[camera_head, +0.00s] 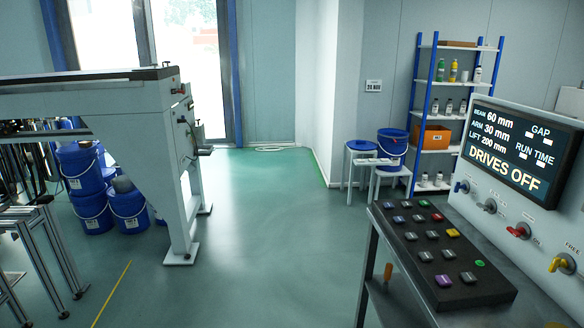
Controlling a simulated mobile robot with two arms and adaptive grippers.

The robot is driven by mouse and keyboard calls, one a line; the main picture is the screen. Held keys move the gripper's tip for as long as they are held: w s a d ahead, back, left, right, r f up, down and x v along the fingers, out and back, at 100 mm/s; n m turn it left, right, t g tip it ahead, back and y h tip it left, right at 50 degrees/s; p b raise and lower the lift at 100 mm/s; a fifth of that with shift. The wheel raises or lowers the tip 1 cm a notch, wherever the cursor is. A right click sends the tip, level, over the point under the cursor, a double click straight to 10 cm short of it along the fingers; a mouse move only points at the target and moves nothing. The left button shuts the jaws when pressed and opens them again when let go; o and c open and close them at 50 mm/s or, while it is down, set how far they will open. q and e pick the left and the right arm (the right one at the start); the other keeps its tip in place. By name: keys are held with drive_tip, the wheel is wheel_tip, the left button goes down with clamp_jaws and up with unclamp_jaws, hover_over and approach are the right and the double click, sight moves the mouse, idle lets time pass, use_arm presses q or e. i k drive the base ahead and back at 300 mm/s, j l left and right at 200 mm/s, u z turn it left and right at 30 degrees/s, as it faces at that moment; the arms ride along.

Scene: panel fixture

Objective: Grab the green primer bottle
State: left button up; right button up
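A small green bottle (440,70) stands upright on the upper part of the blue-framed shelf rack (437,92) at the back right. A yellow bottle (453,71) stands just to its right, and a white bottle (477,74) with a dark cap stands farther right on the same shelf. The labels are too small to read. Neither of my grippers is in view.
A control console (519,149) with a button panel (440,250) fills the right foreground. A large grey machine (100,110) and stacked blue buckets (85,170) are at left. The green floor (265,230) between is clear.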

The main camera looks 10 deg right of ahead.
sight(440, 64)
drive_tip(key=i+j, duration=0.1)
drive_tip(key=i, duration=1.1)
drive_tip(key=i+j+z, duration=0.1)
drive_tip(key=i, duration=1.15)
drive_tip(key=i+z, duration=0.15)
drive_tip(key=i, duration=0.35)
drive_tip(key=i+z, duration=0.1)
drive_tip(key=i, duration=0.4)
drive_tip(key=i+j+z, duration=0.15)
drive_tip(key=i, duration=0.35)
drive_tip(key=i+j+z, duration=0.1)
drive_tip(key=i, duration=0.4)
drive_tip(key=i+l+z, duration=0.15)
drive_tip(key=i+z, duration=0.55)
drive_tip(key=z, duration=0.25)
drive_tip(key=i+j+z, duration=0.15)
drive_tip(key=i+z, duration=0.3)
drive_tip(key=i+l, duration=0.15)
drive_tip(key=i, duration=0.25)
drive_tip(key=i+l+z, duration=0.1)
drive_tip(key=i, duration=0.35)
drive_tip(key=i+l+u, duration=0.5)
drive_tip(key=i, duration=0.2)
